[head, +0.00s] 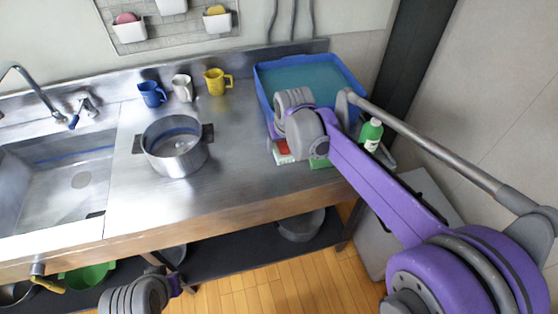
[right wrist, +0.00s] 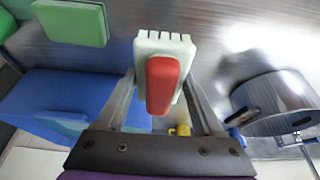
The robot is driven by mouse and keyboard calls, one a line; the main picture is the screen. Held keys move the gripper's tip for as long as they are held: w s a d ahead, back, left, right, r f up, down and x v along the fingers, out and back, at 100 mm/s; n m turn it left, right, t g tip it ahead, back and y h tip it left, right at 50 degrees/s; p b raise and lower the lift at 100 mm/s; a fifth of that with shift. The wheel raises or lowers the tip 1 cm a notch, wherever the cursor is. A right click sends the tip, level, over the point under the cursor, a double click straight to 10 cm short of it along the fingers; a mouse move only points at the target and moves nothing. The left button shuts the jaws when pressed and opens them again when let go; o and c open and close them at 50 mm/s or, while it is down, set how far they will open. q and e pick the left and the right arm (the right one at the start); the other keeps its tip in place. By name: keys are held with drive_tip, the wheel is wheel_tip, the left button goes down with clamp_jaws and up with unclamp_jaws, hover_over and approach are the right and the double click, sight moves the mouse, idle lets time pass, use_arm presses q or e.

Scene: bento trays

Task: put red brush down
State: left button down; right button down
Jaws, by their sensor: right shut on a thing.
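The red brush (right wrist: 163,82) has a red handle on a pale, toothed head. It lies between the fingers of my right gripper (right wrist: 162,98), which is shut on it. In the head view the brush (head: 283,149) shows as a small red and white patch low over the counter, in front of the blue tub. My right gripper is mostly hidden there by its own wrist. I cannot tell whether the brush touches the counter. Part of my left arm shows at the bottom of the head view; its jaws are not clear.
A blue tub (head: 350,75) stands behind my right gripper. A green block (head: 321,163) and a green bottle (head: 371,134) are to its right. A steel pot (head: 175,158) stands left, with several cups behind it. The counter between pot and brush is clear.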

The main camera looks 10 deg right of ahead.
hover_over(281, 168)
drive_tip(key=s, duration=0.2)
wheel_tip(281, 168, down, 4)
drive_tip(key=shift+w+f, duration=0.15)
use_arm(q)
drive_tip(key=shift+s+f, duration=0.3)
drive_tip(key=shift+s, duration=0.15)
use_arm(e)
drive_tip(key=shift+w+f, duration=0.1)
drive_tip(key=shift+f, duration=2.05)
use_arm(q)
drive_tip(key=shift+b, duration=0.3)
use_arm(e)
drive_tip(key=shift+f, duration=0.25)
use_arm(q)
drive_tip(key=shift+f, duration=0.15)
use_arm(e)
unclamp_jaws()
drive_tip(key=shift+r, duration=0.1)
